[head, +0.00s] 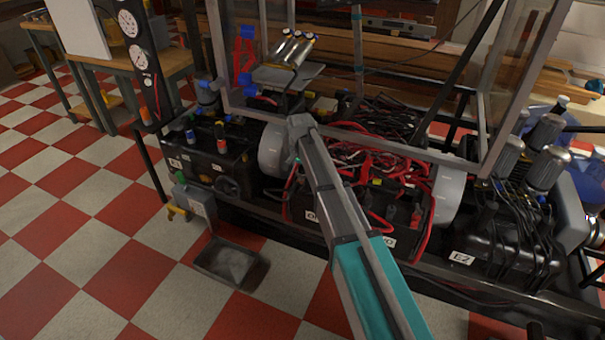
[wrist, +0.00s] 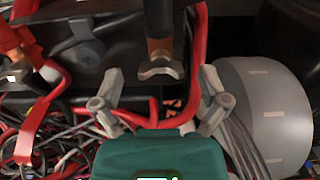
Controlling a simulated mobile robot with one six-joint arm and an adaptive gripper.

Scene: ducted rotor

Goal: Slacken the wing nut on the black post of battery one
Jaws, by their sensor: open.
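In the wrist view a grey metal wing nut (wrist: 160,69) sits on an upright post with a dark upper part and an orange-brown part. My gripper (wrist: 162,80) is open, with one grey finger on each side of the wing nut. Gaps show between the nut and both fingers, and it holds nothing. In the head view my arm crosses the middle of the scene and hides my gripper and the wing nut. A black battery box (head: 340,222) stands beneath my arm, its white label (head: 310,216) partly covered.
Red and black cables (wrist: 45,95) crowd the left of the wrist view. A grey round drum (wrist: 265,115) stands close to the right finger. In the head view, clear framed panels (head: 410,90) rise behind the batteries, and another black box labelled EZ (head: 461,258) stands to the right.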

